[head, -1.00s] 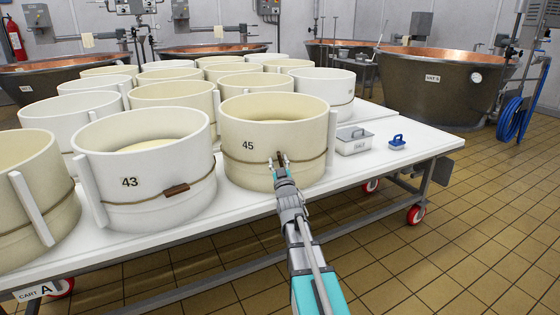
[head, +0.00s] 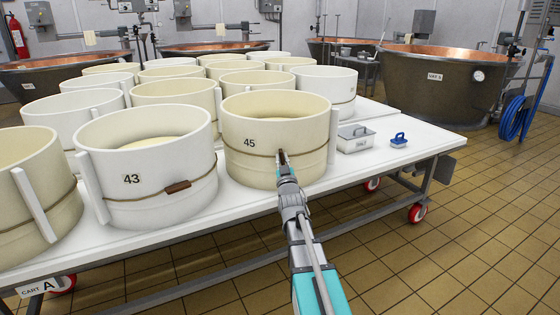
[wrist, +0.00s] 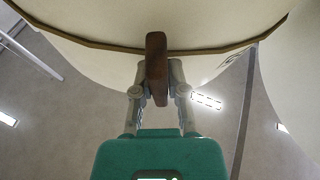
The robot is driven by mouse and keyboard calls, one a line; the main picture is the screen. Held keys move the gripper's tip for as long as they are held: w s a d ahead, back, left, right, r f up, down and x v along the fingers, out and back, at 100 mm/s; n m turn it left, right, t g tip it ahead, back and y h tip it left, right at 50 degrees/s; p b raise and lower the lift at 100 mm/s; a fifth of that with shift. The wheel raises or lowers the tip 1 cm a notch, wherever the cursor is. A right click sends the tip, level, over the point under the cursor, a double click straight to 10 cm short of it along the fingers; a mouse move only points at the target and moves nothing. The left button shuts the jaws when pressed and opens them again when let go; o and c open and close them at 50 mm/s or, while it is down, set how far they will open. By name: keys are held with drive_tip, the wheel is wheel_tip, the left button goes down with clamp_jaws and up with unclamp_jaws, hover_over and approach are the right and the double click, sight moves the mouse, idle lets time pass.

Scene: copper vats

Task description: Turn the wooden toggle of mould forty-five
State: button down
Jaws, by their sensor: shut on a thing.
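Mould forty-five (head: 258,135) is a cream round mould marked 45, standing at the front of the white cart table, with a thin cord around it. Its wooden toggle (wrist: 156,68) is a dark brown bar on the cord. In the wrist view the bar stands upright in the picture, crosswise to the cord. My gripper (wrist: 156,92) is shut on the toggle's lower part, one finger on each side. In the head view my gripper (head: 284,165) reaches the mould's front, right of the number, and hides part of the toggle.
Mould 43 (head: 130,160), white with its own toggle (head: 178,187) lying along its cord, stands close on the left. Several more moulds stand behind. Tiled floor is clear at right.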

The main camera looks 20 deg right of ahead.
sight(282, 126)
drive_tip(key=shift+m+g+h, duration=0.3)
drive_tip(key=shift+m+h, duration=0.4)
drive_tip(key=shift+m, duration=0.7)
drive_tip(key=c, duration=0.7)
unclamp_jaws()
drive_tip(key=shift+o, duration=0.2)
wheel_tip(282, 126, up, 9)
drive_tip(key=p, duration=0.9)
drive_tip(key=shift+r+p, duration=0.55)
